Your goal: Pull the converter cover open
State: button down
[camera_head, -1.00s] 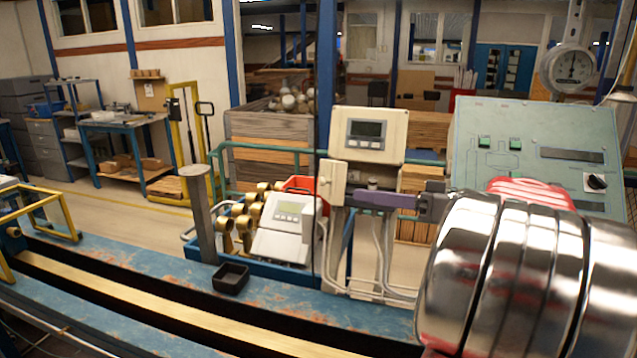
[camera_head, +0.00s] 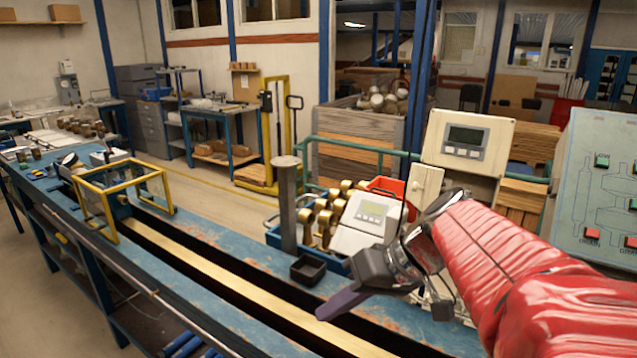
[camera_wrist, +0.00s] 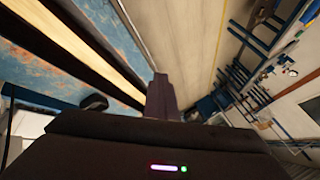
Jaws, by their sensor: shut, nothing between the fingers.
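The converter (camera_head: 467,143) is a cream box with a grey display on a stand, right of centre in the head view. A smaller cream box or cover (camera_head: 426,187) is beside its lower left. My red arm partly hides it, and I cannot tell whether it is open. My gripper (camera_head: 324,312) has dark purple fingers, shut and empty, pointing down-left above the blue bench. It is well apart from the converter. The fingers also show in the wrist view (camera_wrist: 161,96), with bench and floor beyond and no converter recognisable.
A black tray (camera_head: 308,269) and a grey post (camera_head: 287,203) are left of the gripper. A white meter (camera_head: 368,221) and brass fittings (camera_head: 322,215) are behind it. A yellow frame (camera_head: 123,191) is on the bench at left. A green panel (camera_head: 607,180) is at right.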

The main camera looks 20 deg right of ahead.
jog(key=s+a+f+h, duration=0.5)
jog(key=s+h, duration=0.1)
jog(key=s, duration=0.1)
jog(key=shift+s+a+f+t, duration=0.2)
jog(key=shift+a+f+t, duration=0.05)
jog(key=shift+a+t, duration=0.05)
dwell(0.3)
